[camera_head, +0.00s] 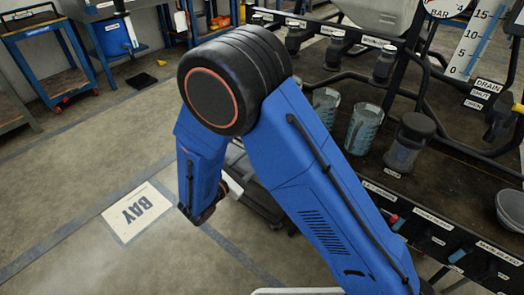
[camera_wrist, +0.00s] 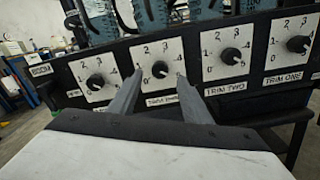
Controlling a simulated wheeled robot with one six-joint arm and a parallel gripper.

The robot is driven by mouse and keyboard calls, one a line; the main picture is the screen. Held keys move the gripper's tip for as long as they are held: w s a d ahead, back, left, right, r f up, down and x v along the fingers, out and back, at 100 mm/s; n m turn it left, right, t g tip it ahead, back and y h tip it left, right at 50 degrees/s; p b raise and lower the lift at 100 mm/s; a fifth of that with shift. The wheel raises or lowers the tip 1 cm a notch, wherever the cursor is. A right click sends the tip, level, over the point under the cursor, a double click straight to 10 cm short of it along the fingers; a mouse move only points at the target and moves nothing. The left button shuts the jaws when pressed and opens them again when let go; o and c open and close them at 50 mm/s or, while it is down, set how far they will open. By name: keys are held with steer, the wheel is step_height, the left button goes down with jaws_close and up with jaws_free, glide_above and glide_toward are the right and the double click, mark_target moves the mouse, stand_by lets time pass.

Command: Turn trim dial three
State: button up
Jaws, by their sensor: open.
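In the wrist view, the trim three dial (camera_wrist: 160,69) is a round black knob on a white square plate marked with numbers. Its label below is small and partly covered by my fingers. My gripper (camera_wrist: 159,75) is open, its two grey fingers reaching toward this plate, one on each side of the knob. No object is between the fingers except the knob in line with them. I cannot tell whether the tips touch the plate or knob. The knob's exact setting is too small to read. My blue arm hides the gripper's work area in the head view.
The trim two dial (camera_wrist: 231,56) and trim one dial (camera_wrist: 298,43) are to the right. Hoses rise behind the panel. Clear cups (camera_head: 364,128) stand on the rig in the head view.

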steer(key=shift+x, duration=2.9)
steer(key=c, duration=1)
